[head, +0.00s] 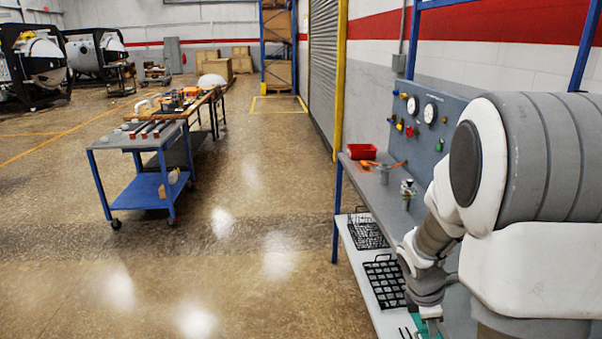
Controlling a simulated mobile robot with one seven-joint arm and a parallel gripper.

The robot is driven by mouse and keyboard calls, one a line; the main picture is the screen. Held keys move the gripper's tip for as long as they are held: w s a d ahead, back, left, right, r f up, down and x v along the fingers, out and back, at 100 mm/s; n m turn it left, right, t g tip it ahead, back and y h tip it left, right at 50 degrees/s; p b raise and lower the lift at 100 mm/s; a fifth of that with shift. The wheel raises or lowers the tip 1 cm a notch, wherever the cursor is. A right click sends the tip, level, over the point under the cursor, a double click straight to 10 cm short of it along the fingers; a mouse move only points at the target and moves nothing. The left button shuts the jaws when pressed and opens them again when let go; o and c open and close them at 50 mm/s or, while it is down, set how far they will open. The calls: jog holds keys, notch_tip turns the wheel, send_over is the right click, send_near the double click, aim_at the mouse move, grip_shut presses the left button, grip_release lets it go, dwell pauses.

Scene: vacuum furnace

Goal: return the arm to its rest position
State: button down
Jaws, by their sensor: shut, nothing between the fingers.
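My arm fills the right side of the head view, large and close, in white and grey. It bends down in front of the workbench (372,204). My gripper (430,328), with teal parts, shows only partly at the bottom edge, below the grey wrist. It is shut and I see nothing held in it. Its fingertips are cut off or hard to make out. It is beside the bench's lower white shelf (362,265), near a black wire basket (384,282). I cannot tell whether it touches anything.
A red bin (362,151) and a small metal fitting (407,192) stand on the bench top. A grey gauge panel (425,115) rises behind it. Another wire basket (366,231) lies on the shelf. A blue cart (150,185) stands left. The floor between is clear.

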jog(key=s+a+r+m+t+y, duration=0.2)
jog(key=s+a+r+m, duration=0.5)
jog(key=r, duration=0.3)
jog(key=s+a+r+m+t+y+p, duration=0.1)
jog(key=s+a+r+m+t, duration=0.1)
jog(key=s+a+r+m, duration=0.6)
jog(key=shift+s+r+m+t+y, duration=0.3)
jog(key=shift+s+r+m+y, duration=0.15)
jog(key=shift+r, duration=1.2)
